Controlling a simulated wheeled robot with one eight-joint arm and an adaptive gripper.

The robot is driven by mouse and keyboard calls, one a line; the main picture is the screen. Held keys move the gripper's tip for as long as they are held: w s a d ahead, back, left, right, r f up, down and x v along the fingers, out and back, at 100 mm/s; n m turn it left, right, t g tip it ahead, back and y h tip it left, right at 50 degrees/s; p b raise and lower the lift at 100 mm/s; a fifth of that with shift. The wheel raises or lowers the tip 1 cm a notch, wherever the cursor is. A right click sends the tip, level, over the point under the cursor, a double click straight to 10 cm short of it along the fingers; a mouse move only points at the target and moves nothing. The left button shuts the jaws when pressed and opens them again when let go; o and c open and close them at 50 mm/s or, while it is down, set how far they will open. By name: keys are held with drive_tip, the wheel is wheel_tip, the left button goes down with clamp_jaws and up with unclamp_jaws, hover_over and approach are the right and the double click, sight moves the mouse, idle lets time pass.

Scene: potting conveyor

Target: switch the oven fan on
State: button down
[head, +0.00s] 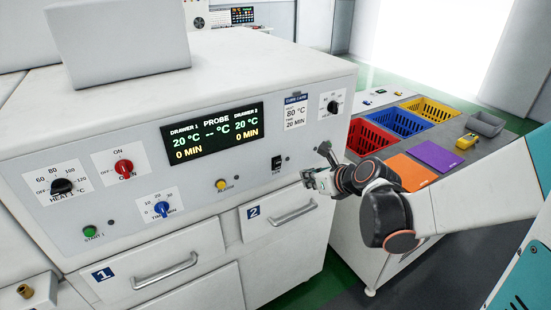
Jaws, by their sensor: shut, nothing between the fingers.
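The oven (215,90) is a white cabinet with a sloped control panel, seen in the head view. A small black rocker switch (277,163) sits low on the panel's right side; a small label beside it is too small to read, so I cannot confirm which control is the fan's. A red knob (124,167) has ON and OFF marks. A black knob (332,106) is at the upper right. My gripper (307,182) is shut and empty, to the right of and slightly below the rocker switch, apart from it, near the panel's lower right edge.
A display (212,133) is mid-panel, with a blue knob (161,208), yellow button (221,185), green button (90,231) and HEAT knob (62,186). Drawer handles (293,213) stick out below. Coloured baskets (400,121) stand on a table at right.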

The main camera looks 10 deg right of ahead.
drive_tip(key=shift+w+f, duration=0.1)
idle(0.3)
drive_tip(key=b, duration=0.3)
approach(278, 165)
drive_tip(key=w+f, duration=0.2)
drive_tip(key=w+a+f, duration=0.1)
drive_tip(key=w+f, duration=0.1)
drive_tip(key=shift+f, duration=0.35)
drive_tip(key=shift+s, duration=0.1)
drive_tip(key=shift+w+a+r, duration=0.2)
drive_tip(key=shift+w+r, duration=0.15)
drive_tip(key=shift+w, duration=0.15)
drive_tip(key=shift+r, duration=0.25)
